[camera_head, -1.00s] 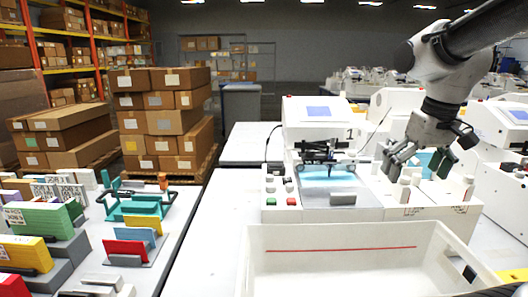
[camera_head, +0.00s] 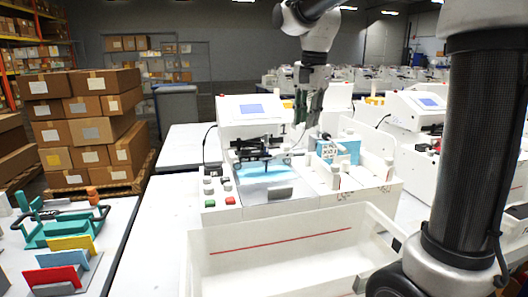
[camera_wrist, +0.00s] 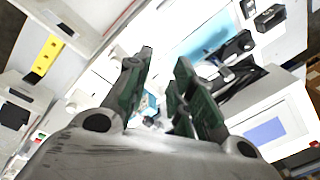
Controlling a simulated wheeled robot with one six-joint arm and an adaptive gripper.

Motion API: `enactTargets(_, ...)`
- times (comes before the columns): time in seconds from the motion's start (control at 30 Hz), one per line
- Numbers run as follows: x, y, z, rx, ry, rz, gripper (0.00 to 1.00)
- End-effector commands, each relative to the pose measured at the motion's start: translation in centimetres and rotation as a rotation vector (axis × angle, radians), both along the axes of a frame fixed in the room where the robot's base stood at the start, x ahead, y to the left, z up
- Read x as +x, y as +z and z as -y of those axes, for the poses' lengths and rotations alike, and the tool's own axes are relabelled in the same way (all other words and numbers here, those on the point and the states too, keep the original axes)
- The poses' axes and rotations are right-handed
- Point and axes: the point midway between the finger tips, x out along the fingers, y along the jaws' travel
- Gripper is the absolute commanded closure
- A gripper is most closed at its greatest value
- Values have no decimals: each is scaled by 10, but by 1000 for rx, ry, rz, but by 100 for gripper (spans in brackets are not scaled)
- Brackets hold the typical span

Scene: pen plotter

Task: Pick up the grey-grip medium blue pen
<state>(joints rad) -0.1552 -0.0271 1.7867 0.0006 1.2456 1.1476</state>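My gripper (camera_head: 308,108) points down above the right side of the white plotter (camera_head: 250,110). In the wrist view its two green-padded fingers (camera_wrist: 162,92) stand apart with a gap between them, so it is open and I see nothing held. The grey-grip medium blue pen cannot be made out in either view. Below the fingers in the head view are a patterned white holder (camera_head: 326,150) and a light blue block (camera_head: 348,153), beside several white upright pegs. The plotter's carriage (camera_head: 258,147) sits over a light blue sheet (camera_head: 266,173).
A white bin (camera_head: 290,262) with a red line stands in front of the plotter. A side table at left holds teal, yellow and red racks (camera_head: 60,225). Another plotter (camera_head: 422,108) stands at right. Bare white tabletop (camera_head: 165,220) lies left of the plotter.

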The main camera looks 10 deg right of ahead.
Motion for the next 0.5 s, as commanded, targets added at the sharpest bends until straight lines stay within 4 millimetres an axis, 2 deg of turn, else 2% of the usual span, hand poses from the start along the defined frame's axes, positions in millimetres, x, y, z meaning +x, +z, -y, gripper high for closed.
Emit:
enactTargets(0.03,28,-6,-13,7,-85,-30,76)
enactTargets(0.1,61,-13,-29,16,-220,-64,76)
enactTargets(0.2,97,-25,-50,20,-383,-100,76)
enactTargets(0.33,124,-39,-67,19,-519,-128,76)
enactTargets(0.5,134,-52,-74,17,-579,-140,76)
